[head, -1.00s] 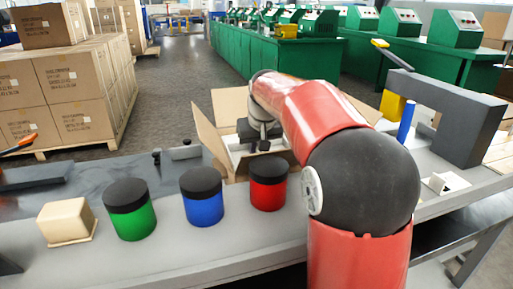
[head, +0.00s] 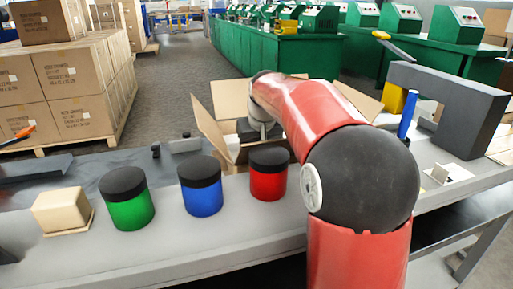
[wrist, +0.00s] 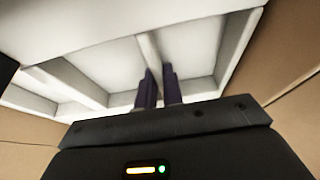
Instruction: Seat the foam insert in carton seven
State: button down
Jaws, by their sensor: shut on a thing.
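The carton (head: 208,128) stands open with its flaps spread, behind the jars in the head view. My gripper (wrist: 159,82) is shut on a thin divider of the white foam insert (wrist: 108,66) in the wrist view. The insert has several walled compartments, and brown carton walls (wrist: 293,62) show close on both sides of it. In the head view my gripper's body is inside the carton opening, with the fingertips hidden. Only a little of the white insert shows there. I cannot tell whether the insert rests on the carton's bottom. No carton number is legible.
Red (head: 268,180), blue (head: 203,198) and green (head: 132,210) jars with black lids stand in front of the carton. A tan block (head: 62,208) is at the left. A grey arch-shaped frame (head: 468,125) and a blue cylinder (head: 408,114) stand at the right.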

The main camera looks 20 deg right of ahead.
jog(key=shift+f, duration=0.4)
jog(key=c, duration=1.5)
grip_release()
jog(key=shift+o, duration=0.2)
jog(key=shift+r, duration=0.1)
jog(key=v, duration=0.7)
jog(key=shift+s+r+p, duration=0.2)
jog(key=shift+r+p, duration=0.15)
jog(key=shift+r, duration=0.05)
